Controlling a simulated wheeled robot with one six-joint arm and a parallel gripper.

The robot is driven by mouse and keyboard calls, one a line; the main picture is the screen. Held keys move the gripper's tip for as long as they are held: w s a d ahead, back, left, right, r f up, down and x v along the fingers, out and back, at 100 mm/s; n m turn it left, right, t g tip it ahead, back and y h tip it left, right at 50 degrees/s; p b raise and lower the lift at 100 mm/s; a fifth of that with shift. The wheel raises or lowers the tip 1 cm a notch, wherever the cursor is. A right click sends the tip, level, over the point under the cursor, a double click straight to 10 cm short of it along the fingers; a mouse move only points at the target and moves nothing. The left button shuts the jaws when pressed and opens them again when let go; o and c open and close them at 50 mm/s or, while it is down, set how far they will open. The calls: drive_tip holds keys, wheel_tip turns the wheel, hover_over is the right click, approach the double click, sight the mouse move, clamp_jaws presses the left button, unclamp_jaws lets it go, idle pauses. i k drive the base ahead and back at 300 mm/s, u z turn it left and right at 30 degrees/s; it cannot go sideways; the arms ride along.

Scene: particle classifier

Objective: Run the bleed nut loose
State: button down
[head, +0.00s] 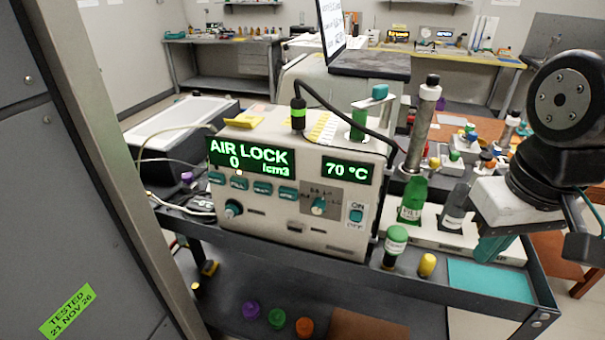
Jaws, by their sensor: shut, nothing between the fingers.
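The particle classifier (270,212) is a cream box on a dark cart. Its left display reads "AIR LOCK 0 /cm3" and its right one "70 °C". On its top stand a black sensor head with a green band (298,112) and a green cylinder (359,122) near a teal wing-shaped part (380,92). I cannot tell which part is the bleed nut. My gripper (490,249), with teal fingers, is shut and empty at the right, above the cart's right end and apart from the classifier.
A green bottle (411,200), a grey bottle (454,208), a green-capped vial (395,245) and a yellow cap (427,264) stand between the classifier and my gripper. A tall metal column (420,128) rises behind them. A teal mat (490,280) lies bare at the cart's right end.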

sight(232, 210)
drive_tip(key=u, duration=0.55)
drive_tip(key=k, duration=1.3)
drive_tip(key=u, duration=1.1)
drive_tip(key=i, duration=1.1)
drive_tip(key=z, duration=0.85)
drive_tip(key=i, duration=0.35)
drive_tip(key=z, duration=0.35)
